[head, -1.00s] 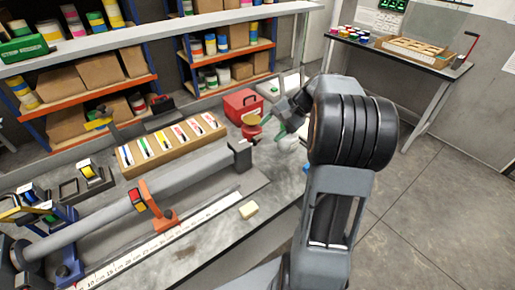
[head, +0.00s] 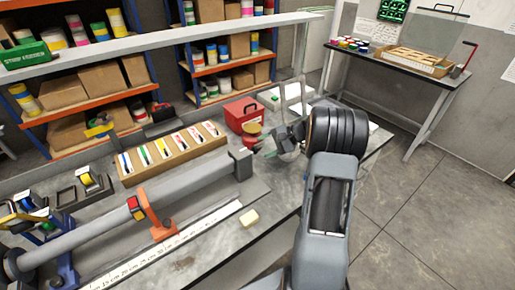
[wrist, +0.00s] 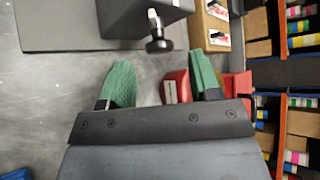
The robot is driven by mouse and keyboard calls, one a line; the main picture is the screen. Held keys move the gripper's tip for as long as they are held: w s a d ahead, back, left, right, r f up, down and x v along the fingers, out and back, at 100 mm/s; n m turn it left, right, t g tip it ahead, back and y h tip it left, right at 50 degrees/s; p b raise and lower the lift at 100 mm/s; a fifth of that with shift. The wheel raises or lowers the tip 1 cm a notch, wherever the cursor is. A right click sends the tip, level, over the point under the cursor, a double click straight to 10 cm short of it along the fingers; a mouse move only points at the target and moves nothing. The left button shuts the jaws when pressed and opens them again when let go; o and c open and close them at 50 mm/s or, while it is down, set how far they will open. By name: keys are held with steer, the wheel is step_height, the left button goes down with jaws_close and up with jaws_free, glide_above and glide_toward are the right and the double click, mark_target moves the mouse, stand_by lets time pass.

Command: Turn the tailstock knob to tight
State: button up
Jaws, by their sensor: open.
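The tailstock (head: 241,164) is a dark grey block at the right end of the long tube on the bench. In the wrist view the tailstock (wrist: 130,16) is at the top, and its dark knob (wrist: 158,45) on a short stem points toward my gripper. My gripper (wrist: 160,82) has two green fingertips spread wide apart. The knob lies ahead of the gap between them, and nothing is held. In the head view my gripper (head: 271,152) is just right of the tailstock, partly hidden by my wrist. I cannot read the knob's setting.
A red toolbox (head: 246,114) stands close behind my gripper; it also shows near the right finger in the wrist view (wrist: 177,87). A wooden tray of brushes (head: 172,153) lies behind the tube.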

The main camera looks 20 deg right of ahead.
mark_target(256, 149)
steer(key=shift+x, duration=1.85)
steer(key=shift+c, duration=0.4)
steer(key=c, duration=0.8)
steer(key=shift+r+p, duration=0.1)
steer(key=shift+p, duration=0.3)
